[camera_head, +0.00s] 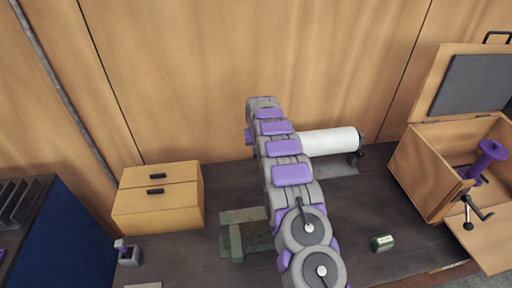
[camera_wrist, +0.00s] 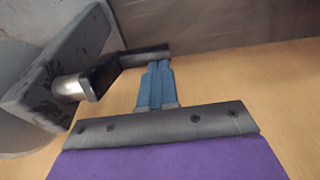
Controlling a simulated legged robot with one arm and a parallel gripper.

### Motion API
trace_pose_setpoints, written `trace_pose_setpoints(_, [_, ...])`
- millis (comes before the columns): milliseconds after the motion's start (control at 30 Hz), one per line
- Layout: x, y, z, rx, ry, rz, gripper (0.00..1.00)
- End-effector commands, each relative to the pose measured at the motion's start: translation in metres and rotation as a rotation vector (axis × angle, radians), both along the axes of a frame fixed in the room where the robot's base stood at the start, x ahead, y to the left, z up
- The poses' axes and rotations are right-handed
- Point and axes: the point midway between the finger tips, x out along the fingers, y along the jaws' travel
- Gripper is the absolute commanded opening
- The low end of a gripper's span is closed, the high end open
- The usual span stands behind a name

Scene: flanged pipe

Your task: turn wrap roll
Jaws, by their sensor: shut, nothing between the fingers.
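The white wrap roll (camera_head: 330,141) lies sideways on a dark stand at the back of the bench in the head view. My arm hides its left end. In the wrist view a grey stand side plate (camera_wrist: 75,70) is at the left, with a silver hub (camera_wrist: 68,88) and a dark crank handle (camera_wrist: 146,55) reaching right. My gripper (camera_wrist: 158,66) has its blue fingers together and empty, with the tips at the handle's right end; I cannot tell whether they touch it. In the head view my fingertips are hidden behind my arm.
A two-drawer wooden box (camera_head: 157,196) stands left. An open wooden case (camera_head: 432,160) with a purple spool (camera_head: 488,158) and a crank stands right. A wooden wall (camera_head: 200,70) closes the back.

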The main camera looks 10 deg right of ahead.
Motion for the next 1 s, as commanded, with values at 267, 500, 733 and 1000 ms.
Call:
trace_pose_setpoints(267, [-0.004, 0.0, -0.009, 0.0, 0.007, 0.0, 0.0])
trace_pose_setpoints(500, [-0.006, 0.0, -0.013, 0.0, 0.011, 0.0, 0.0])
trace_pose_setpoints(733, [-0.006, 0.0, -0.014, 0.0, 0.013, 0.0, 0.0])
trace_pose_setpoints(1000, [-0.006, 0.0, -0.016, 0.0, 0.016, 0.0, 0.0])
